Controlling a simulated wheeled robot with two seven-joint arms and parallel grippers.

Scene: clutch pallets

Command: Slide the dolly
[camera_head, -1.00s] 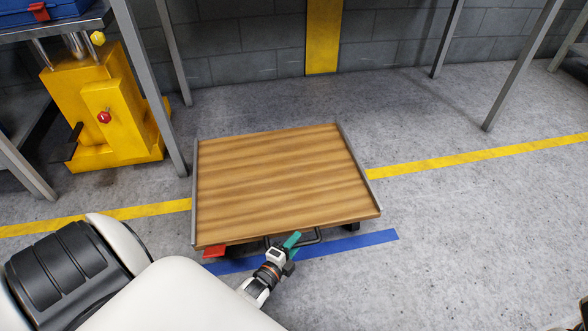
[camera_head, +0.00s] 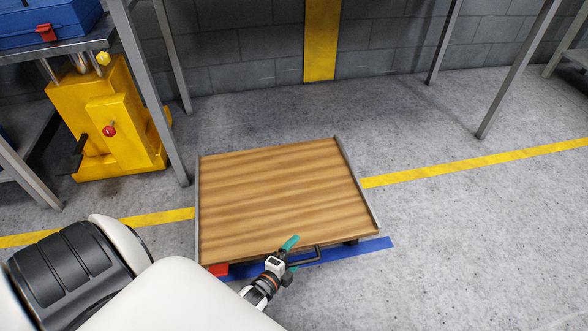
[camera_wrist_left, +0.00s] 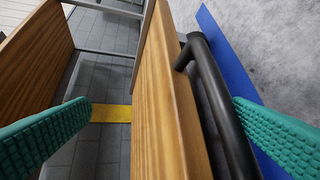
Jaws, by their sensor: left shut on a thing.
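The dolly (camera_head: 280,195) is a flat wooden platform with grey metal rails on its left and right edges. It stands on the floor, its near edge over a blue floor line. A dark bar handle (camera_head: 318,255) sticks out from its near side. My left gripper (camera_head: 289,246), with teal fingers, is at this handle and shut on it. In the left wrist view, the handle (camera_wrist_left: 218,105) and the board's edge (camera_wrist_left: 168,100) lie between the teal fingers; the handle is close by the right-hand finger. The wheels are hidden. My right gripper is out of view.
A yellow lift machine (camera_head: 105,130) stands at the left by a metal table leg (camera_head: 150,90). More table legs (camera_head: 507,65) stand at the back right. A block wall closes off the back. The floor (camera_head: 480,230) to the right is clear.

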